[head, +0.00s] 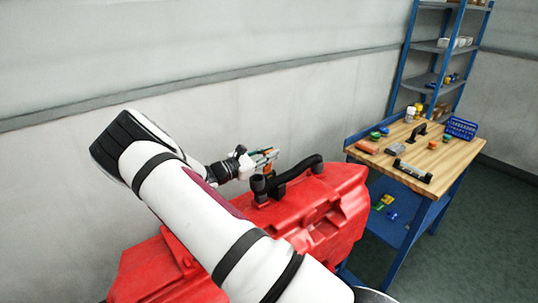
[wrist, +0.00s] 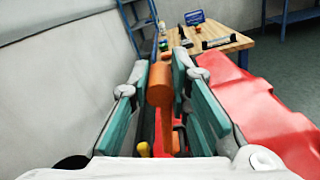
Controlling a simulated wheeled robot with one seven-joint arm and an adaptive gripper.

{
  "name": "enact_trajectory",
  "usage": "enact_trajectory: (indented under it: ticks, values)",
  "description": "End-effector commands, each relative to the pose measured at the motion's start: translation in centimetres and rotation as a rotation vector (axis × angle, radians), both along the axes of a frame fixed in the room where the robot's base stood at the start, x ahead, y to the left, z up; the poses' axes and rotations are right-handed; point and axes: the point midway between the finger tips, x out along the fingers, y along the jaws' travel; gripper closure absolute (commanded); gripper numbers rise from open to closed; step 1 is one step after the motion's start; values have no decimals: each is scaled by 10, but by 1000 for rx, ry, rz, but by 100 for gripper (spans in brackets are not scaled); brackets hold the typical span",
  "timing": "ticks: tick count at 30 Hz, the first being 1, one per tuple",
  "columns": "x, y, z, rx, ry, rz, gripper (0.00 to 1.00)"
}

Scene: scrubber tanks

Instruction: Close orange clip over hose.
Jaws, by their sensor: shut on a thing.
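The orange clip (wrist: 160,84) stands between my gripper's teal finger pads in the wrist view, with a thin orange stem below it. In the head view a small orange part of the clip (head: 268,169) shows just under the fingers. My gripper (head: 268,155) is shut on the clip, above the red tank (head: 335,200); its fingers also show in the wrist view (wrist: 163,62). The black hose (head: 296,173) lies along the tank's top, right of and below the fingers. How the clip sits against the hose is hidden.
A wooden workbench (head: 405,170) with tools and small boxes stands at the right, on a blue frame. A blue shelf (head: 425,78) stands behind it. A grey-white wall (head: 200,60) runs close behind the tank. A small yellow part (wrist: 144,149) shows low between the fingers.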

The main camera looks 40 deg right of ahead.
Motion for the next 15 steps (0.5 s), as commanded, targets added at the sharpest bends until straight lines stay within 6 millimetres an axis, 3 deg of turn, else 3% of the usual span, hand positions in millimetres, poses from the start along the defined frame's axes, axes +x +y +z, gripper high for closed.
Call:
enact_trajectory:
  ticks: [15]
  values:
    - [-6, 1, -1, 0, 6, -2, 100]
